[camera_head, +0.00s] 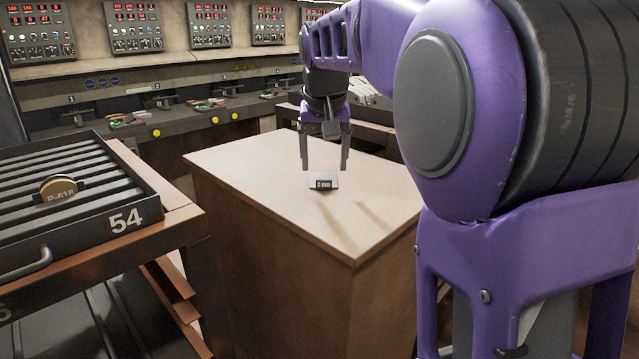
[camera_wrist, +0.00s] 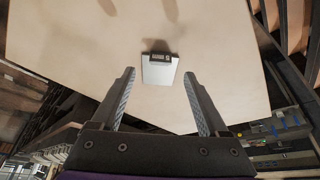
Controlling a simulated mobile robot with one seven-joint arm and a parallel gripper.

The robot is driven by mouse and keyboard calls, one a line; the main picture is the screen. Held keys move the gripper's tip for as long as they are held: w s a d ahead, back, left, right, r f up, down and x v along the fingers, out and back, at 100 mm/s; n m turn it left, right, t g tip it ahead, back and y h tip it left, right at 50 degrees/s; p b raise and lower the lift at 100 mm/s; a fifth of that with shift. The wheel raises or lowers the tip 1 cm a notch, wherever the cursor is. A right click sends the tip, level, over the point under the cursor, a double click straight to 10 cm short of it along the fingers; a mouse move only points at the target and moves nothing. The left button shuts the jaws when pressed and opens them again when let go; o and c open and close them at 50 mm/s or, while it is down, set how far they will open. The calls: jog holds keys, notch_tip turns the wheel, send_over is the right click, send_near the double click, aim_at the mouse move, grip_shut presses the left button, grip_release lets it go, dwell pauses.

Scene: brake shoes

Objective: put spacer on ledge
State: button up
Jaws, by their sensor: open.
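A small light-grey block with a dark labelled edge (camera_head: 323,182), which may be the spacer, lies on the pale top of a wooden cabinet (camera_head: 260,165). In the wrist view the block (camera_wrist: 158,74) lies between the two fingers as seen, with its dark edge away from my gripper. My gripper (camera_head: 324,167) is open and empty, pointing down above the block. The fingers appear apart from it. I cannot tell which surface is the ledge.
A black slotted tray marked 54 (camera_head: 125,219) is at the left, with a round tan disc marked R-618 (camera_head: 59,187) standing in a slot. A dark workbench (camera_head: 190,118) with control panels runs along the back. The cabinet top around the block is clear.

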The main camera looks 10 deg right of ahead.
aim_at(324, 191)
jog(key=b+x, duration=0.1)
jog(key=x, duration=0.3)
jog(key=shift+s+f, duration=0.15)
jog(key=shift+f, duration=0.15)
jog(key=shift+r, duration=0.1)
grip_shut()
